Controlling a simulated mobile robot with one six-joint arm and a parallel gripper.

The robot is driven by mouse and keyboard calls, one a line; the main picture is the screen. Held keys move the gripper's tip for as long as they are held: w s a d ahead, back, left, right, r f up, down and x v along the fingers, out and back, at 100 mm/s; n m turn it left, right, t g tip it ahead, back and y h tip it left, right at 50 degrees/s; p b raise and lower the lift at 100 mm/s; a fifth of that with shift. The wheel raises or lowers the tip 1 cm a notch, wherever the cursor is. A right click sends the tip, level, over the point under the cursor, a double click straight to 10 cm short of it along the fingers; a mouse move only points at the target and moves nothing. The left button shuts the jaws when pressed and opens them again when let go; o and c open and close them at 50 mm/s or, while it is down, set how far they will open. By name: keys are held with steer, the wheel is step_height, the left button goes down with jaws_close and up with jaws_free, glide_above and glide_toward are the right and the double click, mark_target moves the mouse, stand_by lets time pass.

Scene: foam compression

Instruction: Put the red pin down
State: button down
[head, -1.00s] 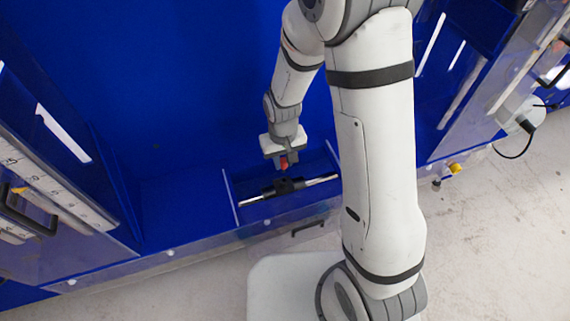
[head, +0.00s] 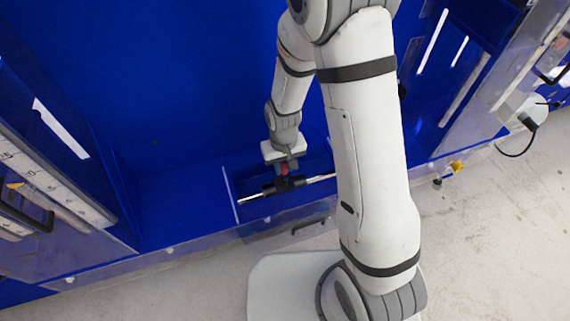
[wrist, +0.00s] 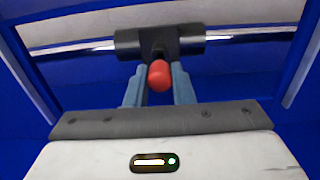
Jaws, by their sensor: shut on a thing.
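The red pin (wrist: 159,75) shows in the wrist view between the two fingers of my gripper (wrist: 159,90), which is shut on it. In the head view the pin (head: 284,169) is a small red spot at the end of my gripper (head: 284,172). It is right at a black block (wrist: 160,43) on a metal rod (wrist: 78,49). In the head view the black block (head: 270,188) is just below the pin. I cannot tell whether the pin touches the block or sits in it. The pin's lower part is hidden.
The rod (head: 250,199) spans a blue compartment with clear walls (head: 229,185). A clear front panel (head: 190,245) runs along the near edge. Blue floor to the left of the compartment is free. A ruler-like scale (head: 50,185) stands at far left.

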mark_target(284, 164)
steer(key=c, duration=1.3)
jaws_free()
steer(key=shift+o, duration=0.2)
steer(key=shift+r+p, duration=0.45)
steer(key=shift+r, duration=0.05)
step_height(284, 164, up, 12)
steer(key=s+d+r+m+t, duration=0.3)
steer(key=s+d+r, duration=0.9)
steer(key=r, duration=0.3)
steer(key=shift+s+d, duration=0.3)
steer(key=shift+d, duration=0.05)
